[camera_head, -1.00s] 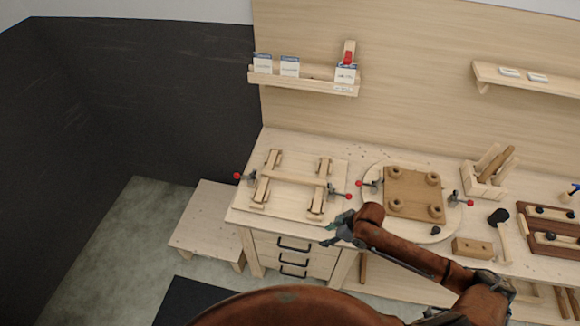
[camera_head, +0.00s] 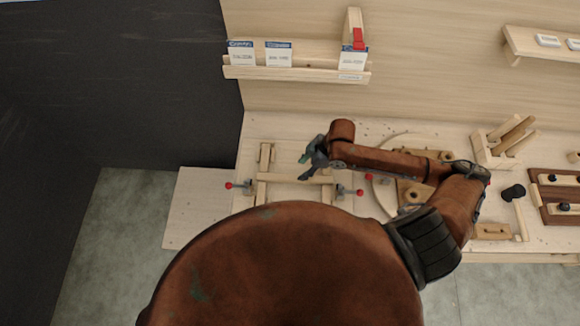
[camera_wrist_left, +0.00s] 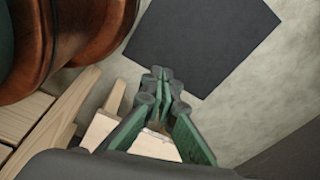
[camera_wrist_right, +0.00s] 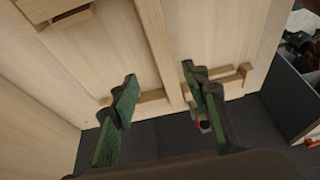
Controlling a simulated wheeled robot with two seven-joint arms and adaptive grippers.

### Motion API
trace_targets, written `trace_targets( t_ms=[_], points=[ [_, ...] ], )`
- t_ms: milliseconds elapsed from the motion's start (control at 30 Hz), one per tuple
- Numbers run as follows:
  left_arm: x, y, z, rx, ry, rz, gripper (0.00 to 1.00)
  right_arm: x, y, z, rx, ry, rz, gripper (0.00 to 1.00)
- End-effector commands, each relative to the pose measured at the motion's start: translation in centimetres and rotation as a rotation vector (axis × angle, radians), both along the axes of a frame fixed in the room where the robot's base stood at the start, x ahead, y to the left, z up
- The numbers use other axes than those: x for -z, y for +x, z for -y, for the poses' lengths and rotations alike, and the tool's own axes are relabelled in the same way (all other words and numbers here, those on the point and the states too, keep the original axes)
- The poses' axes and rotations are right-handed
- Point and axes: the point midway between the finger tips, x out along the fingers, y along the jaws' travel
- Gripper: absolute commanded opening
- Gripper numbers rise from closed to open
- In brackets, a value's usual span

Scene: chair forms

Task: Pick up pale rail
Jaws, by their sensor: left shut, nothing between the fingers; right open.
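The pale rail (camera_head: 278,178) lies across the pale chair frame on the workbench, between its two side pieces. It also shows in the right wrist view (camera_wrist_right: 160,40), running lengthwise toward the gap between the fingers. My right gripper (camera_head: 306,166) is open and empty, over the right part of the rail and hiding some of it. In the right wrist view, its fingers (camera_wrist_right: 166,92) stand apart on either side of the rail's line; their exact height is unclear. My left gripper (camera_wrist_left: 161,76) is shut and empty, away from the rail; the head view does not show it.
Red-tipped clamps (camera_head: 232,185) flank the frame. A round board (camera_head: 385,205) with a brown seat lies to the right, partly under my right arm. A shelf (camera_head: 300,73) with cards hangs behind. A low pale platform (camera_head: 195,205) stands left.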

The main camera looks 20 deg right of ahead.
Motion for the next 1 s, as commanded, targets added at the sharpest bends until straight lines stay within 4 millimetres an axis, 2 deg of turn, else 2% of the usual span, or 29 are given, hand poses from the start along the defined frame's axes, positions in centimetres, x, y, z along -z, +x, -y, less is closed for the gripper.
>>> trace_targets(
  t_ms=[100, 300, 400, 500, 667, 867, 1000],
  points=[
    [-0.1, -1.7, -0.2, -0.005, 0.002, -0.019, 0.00, 1.2, 0.3, -0.6, -0.002, 0.003, -0.004, 0.42],
    [-0.6, -3.1, -0.4, -0.008, 0.004, -0.036, 0.00, 3.1, 0.5, -1.5, -0.002, 0.004, -0.004, 0.42],
    [-1.2, -2.6, -0.4, -0.007, 0.004, -0.030, 0.00, 4.6, 0.4, -1.9, -0.002, 0.003, -0.006, 0.42],
    [-1.4, -1.3, -0.3, -0.004, 0.003, -0.014, 0.00, 5.9, 0.7, -2.3, 0.000, 0.002, -0.002, 0.42],
    [-1.6, 0.3, -0.2, 0.000, 0.002, 0.008, 0.00, 7.0, 0.8, -2.6, -0.003, 0.000, -0.001, 0.42],
    [-1.6, -0.1, -0.2, -0.001, 0.002, 0.002, 0.00, 7.0, 0.8, -2.5, -0.001, -0.001, -0.001, 0.42],
    [-1.5, -0.8, -0.2, -0.002, 0.002, -0.006, 0.00, 7.0, 0.8, -2.5, 0.000, 0.000, -0.001, 0.32]
  ],
)
